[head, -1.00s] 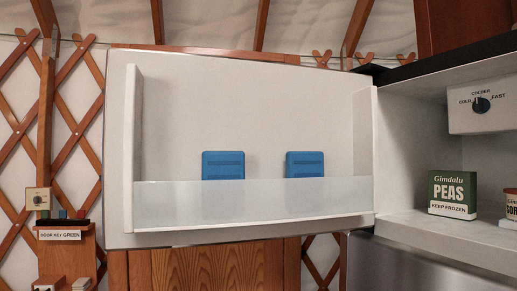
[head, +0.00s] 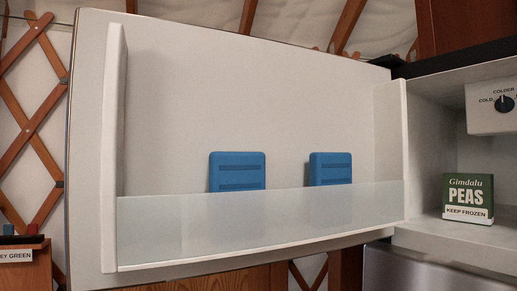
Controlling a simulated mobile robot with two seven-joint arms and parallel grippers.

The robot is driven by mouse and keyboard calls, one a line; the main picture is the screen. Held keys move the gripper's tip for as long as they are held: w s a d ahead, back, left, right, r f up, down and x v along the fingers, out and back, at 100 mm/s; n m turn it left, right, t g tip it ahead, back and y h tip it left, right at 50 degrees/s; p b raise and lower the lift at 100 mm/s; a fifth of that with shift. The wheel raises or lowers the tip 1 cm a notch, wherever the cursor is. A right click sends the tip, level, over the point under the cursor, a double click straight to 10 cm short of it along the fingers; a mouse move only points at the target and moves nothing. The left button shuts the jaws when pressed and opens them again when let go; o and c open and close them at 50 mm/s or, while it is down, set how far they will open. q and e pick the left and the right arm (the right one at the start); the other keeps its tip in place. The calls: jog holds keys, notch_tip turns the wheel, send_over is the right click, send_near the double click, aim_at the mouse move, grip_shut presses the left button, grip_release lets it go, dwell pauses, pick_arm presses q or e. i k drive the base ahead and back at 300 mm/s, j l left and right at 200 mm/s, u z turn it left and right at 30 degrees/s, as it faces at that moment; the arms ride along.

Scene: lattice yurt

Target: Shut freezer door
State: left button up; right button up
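The freezer door (head: 290,95) stands wide open in the head view, with its inner side facing me. It fills the middle and left of the view and meets the freezer compartment (head: 430,135) at the right. A clear door shelf (head: 270,222) on it holds two blue ice packs, one at the left (head: 237,171) and one at the right (head: 330,168). The freezer's inside is open to view at the right. Neither of my grippers shows.
A green box of peas (head: 469,198) stands on the freezer floor, below a temperature dial box (head: 500,105). A wooden stand with a label (head: 18,257) is at the lower left. Wooden lattice (head: 35,115) covers the wall behind the door.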

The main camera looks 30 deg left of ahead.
aim_at(150, 99)
jog(key=j, duration=0.9)
jog(key=k+j, duration=0.1)
jog(key=j, duration=0.75)
jog(key=k+j+z, duration=0.1)
jog(key=j+z, duration=0.15)
jog(key=j, duration=0.6)
jog(key=j+z, duration=0.45)
jog(key=j, duration=0.4)
jog(key=k+j+z, duration=0.1)
jog(key=j+z, duration=0.4)
jog(key=j, duration=0.3)
jog(key=j+z, duration=0.3)
jog(key=j, duration=0.2)
jog(key=j+z, duration=0.3)
jog(key=j, duration=0.2)
jog(key=l+z, duration=0.15)
jog(key=i+j, duration=0.05)
